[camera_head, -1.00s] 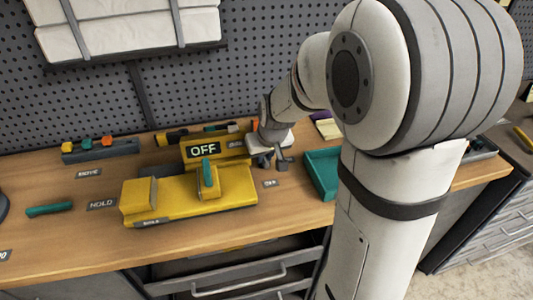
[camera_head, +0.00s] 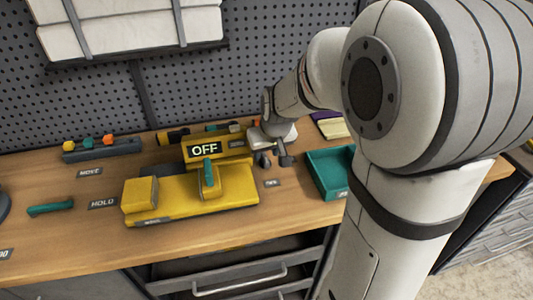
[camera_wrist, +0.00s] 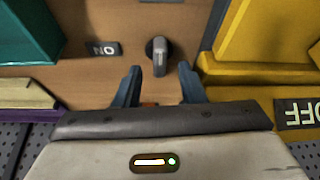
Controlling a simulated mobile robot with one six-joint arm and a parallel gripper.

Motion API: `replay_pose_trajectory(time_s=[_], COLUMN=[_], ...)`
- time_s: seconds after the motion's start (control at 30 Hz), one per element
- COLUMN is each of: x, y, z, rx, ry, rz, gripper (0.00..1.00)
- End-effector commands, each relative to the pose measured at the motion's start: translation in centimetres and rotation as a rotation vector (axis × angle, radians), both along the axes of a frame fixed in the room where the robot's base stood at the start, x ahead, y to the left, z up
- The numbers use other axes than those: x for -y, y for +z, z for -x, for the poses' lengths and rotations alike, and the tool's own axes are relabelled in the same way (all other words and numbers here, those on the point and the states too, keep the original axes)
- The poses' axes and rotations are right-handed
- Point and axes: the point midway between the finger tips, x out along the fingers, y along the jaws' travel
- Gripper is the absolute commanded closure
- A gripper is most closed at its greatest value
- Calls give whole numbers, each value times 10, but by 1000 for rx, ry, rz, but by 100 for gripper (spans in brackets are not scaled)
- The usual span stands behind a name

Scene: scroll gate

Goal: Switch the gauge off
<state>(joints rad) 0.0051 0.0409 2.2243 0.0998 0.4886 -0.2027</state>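The yellow gauge unit (camera_head: 225,188) stands on the bench with a teal lever (camera_head: 209,175) on top. Its display (camera_head: 205,149) reads OFF. In the wrist view the same display (camera_wrist: 300,113) shows upside down at the right edge. A small grey switch handle on a dark round base (camera_wrist: 160,58) stands just beyond my fingertips. A label beside it (camera_wrist: 104,49) seems to read ON, upside down. My gripper (camera_wrist: 159,82) is open, its two fingers on either side of the handle's line. No contact shows. In the head view my gripper (camera_head: 272,157) is right of the gauge.
A teal tray (camera_head: 330,172) is close on the right; its wall shows in the wrist view (camera_wrist: 28,35). A HOLD label (camera_head: 103,203), a teal bar (camera_head: 50,208) and a grey block with coloured knobs (camera_head: 101,150) lie to the left. Pegboard rises behind.

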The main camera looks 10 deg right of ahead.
Motion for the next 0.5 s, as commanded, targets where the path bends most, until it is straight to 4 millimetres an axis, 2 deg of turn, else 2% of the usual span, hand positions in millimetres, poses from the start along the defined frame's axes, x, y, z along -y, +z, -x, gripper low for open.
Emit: replay_pose_trajectory(time_s=[0.1, 0.23, 0.5], x=[1, 2, 2], y=[22, 40, 53], z=[7, 15, 21], rx=[6, 6, 2], ry=[0, -1, -1], rz=[0, 0, -1], gripper=[64, 64, 64])
